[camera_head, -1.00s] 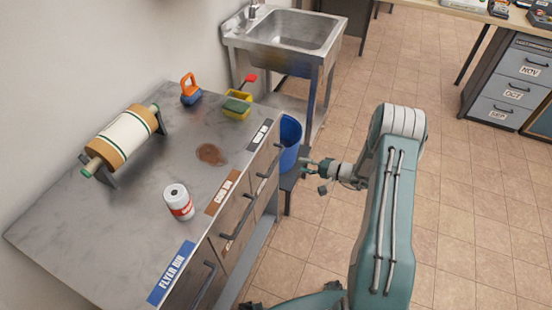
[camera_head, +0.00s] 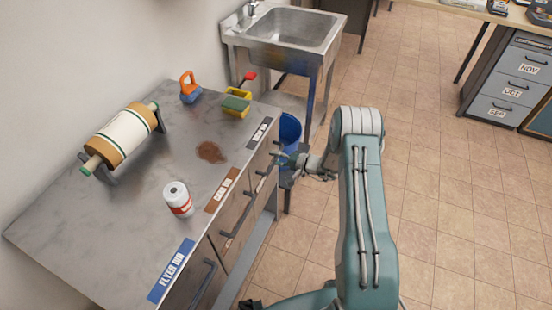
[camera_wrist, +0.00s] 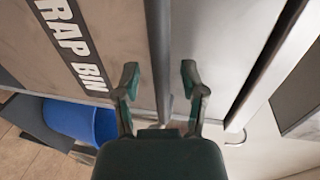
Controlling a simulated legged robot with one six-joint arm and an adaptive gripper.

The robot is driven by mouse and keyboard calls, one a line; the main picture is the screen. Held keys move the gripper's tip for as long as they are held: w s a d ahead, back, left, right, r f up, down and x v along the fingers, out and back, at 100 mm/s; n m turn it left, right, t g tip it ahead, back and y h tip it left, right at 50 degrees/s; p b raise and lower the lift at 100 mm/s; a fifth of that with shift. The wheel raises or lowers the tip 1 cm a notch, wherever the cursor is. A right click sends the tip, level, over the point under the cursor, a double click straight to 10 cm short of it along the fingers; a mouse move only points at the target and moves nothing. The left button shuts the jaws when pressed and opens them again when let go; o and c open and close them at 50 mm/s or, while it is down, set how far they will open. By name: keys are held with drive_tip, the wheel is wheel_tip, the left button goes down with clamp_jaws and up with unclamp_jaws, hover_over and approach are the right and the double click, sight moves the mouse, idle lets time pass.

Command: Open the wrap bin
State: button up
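The wrap bin is the far drawer of the grey counter; its dark label lies on the top near the far front corner (camera_head: 259,134) and reads "RAP BIN" in the wrist view (camera_wrist: 75,42). My gripper (camera_head: 280,160) is at the front of this drawer, by its handle. In the wrist view my gripper (camera_wrist: 160,78) is open, with its two fingers apart. A dark upright bar (camera_wrist: 158,40) runs between the fingertips; I cannot tell surely whether it is the handle or the counter edge. No contact is visible. The drawer looks shut.
A blue bucket (camera_head: 290,130) stands just past the counter's far end, close to my gripper. Beyond it is a metal sink (camera_head: 300,30). The tiled floor at right is clear.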

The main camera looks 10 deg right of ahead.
clamp_jaws()
drive_tip(key=shift+d, duration=0.1)
drive_tip(key=f+v, duration=0.2)
drive_tip(key=v, duration=1.1)
drive_tip(key=f+v, duration=0.3)
drive_tip(key=v, duration=1)
drive_tip(key=s+d+f+v, duration=0.1)
drive_tip(key=f+v, duration=0.2)
drive_tip(key=v, duration=1)
drive_tip(key=shift+s+d+f, duration=0.2)
drive_tip(key=shift+d, duration=0.05)
drive_tip(key=shift+o, duration=0.4)
unclamp_jaws()
drive_tip(key=shift+w+d, duration=0.1)
drive_tip(key=shift+r, duration=0.15)
